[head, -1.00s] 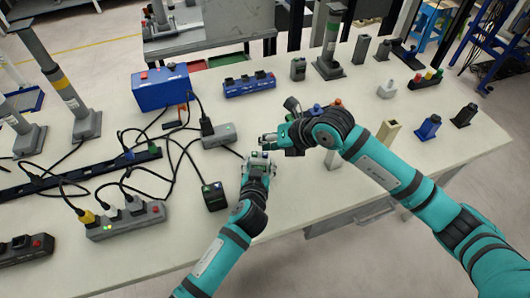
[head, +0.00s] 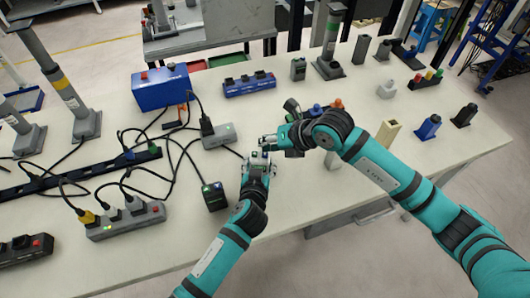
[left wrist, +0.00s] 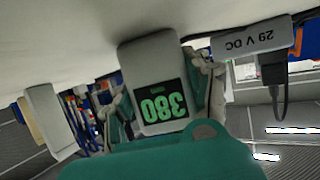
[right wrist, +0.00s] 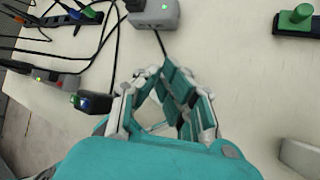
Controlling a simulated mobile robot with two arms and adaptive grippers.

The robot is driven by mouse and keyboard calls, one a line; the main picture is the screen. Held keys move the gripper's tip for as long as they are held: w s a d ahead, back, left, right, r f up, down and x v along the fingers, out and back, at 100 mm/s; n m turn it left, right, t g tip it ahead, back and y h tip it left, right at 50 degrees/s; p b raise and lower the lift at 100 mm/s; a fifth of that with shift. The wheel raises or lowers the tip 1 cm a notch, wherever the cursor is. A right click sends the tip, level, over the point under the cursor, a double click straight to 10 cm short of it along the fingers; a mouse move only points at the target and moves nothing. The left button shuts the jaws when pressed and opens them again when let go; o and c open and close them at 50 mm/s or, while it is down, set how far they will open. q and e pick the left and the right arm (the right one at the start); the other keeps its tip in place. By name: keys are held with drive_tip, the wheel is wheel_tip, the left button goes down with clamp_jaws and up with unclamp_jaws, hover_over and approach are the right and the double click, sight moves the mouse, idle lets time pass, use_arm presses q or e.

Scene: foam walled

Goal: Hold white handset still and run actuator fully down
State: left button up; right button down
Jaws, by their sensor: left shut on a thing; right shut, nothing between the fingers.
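The white handset (left wrist: 150,62) shows in the left wrist view, with a green display reading 380 upside down. My left gripper (head: 259,157) is shut on it, with fingers on both sides, at the middle of the table. My right gripper (head: 268,141) is shut and empty, close beside and just behind the left one in the head view. It also shows in the right wrist view (right wrist: 168,75), where its fingers hide what lies below; I cannot tell whether it touches the handset. Grey columns (head: 62,84) stand at the left; I cannot tell which is the actuator.
A grey 29 V DC box (head: 219,135) with cables lies behind my grippers. A black block (head: 214,196) lies left of them. A power strip (head: 126,220) and loose cables fill the left. Several small blocks and a beige post (head: 388,132) stand near my right arm. The front edge is clear.

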drive_tip(key=shift+f, duration=0.7)
idle(1.8)
drive_tip(key=shift+r, duration=0.1)
idle(1.9)
drive_tip(key=shift+r, duration=0.85)
drive_tip(key=shift+r, duration=2.5)
use_arm(q)
drive_tip(key=o, duration=1.3)
